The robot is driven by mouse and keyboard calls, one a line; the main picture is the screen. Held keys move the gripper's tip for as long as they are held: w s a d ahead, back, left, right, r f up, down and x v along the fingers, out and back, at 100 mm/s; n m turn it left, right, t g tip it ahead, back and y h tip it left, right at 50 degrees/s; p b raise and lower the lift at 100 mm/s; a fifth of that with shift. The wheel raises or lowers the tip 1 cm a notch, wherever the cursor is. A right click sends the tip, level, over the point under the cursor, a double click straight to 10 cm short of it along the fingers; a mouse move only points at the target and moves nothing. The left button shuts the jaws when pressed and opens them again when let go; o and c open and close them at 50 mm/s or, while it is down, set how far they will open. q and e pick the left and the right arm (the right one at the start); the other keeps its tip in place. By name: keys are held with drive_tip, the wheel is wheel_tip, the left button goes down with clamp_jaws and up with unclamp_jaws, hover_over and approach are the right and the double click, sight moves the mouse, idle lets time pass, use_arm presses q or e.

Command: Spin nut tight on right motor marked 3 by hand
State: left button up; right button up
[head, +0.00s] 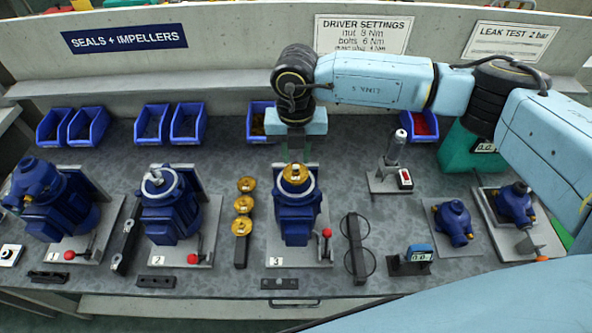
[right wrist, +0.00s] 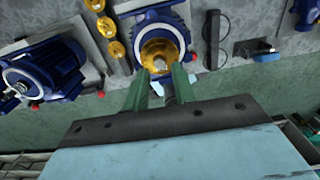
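The motor marked 3 (head: 296,222) is dark blue and stands on a grey plate in the middle of the bench. A brass impeller (head: 295,183) lies on its top, and a small silvery nut or shaft end (right wrist: 160,65) shows at the impeller's centre in the right wrist view. My right gripper (head: 297,158) points down just above the impeller. In the right wrist view its green fingers (right wrist: 164,76) are apart, their tips near the centre piece. I cannot tell whether they touch it. My left gripper is not in view.
Several brass impellers (head: 244,205) stand on a holder left of motor 3. A red-knobbed lever (head: 326,234) is at its right. Motor 2 (head: 170,212) stands further left, and a driver stand (head: 393,160) at the right. Blue bins line the back.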

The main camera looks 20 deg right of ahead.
sight(296, 167)
wheel_tip(296, 167, down, 2)
drive_tip(key=shift+f+b, duration=0.1)
drive_tip(key=shift+b, duration=0.45)
clamp_jaws()
idle(0.3)
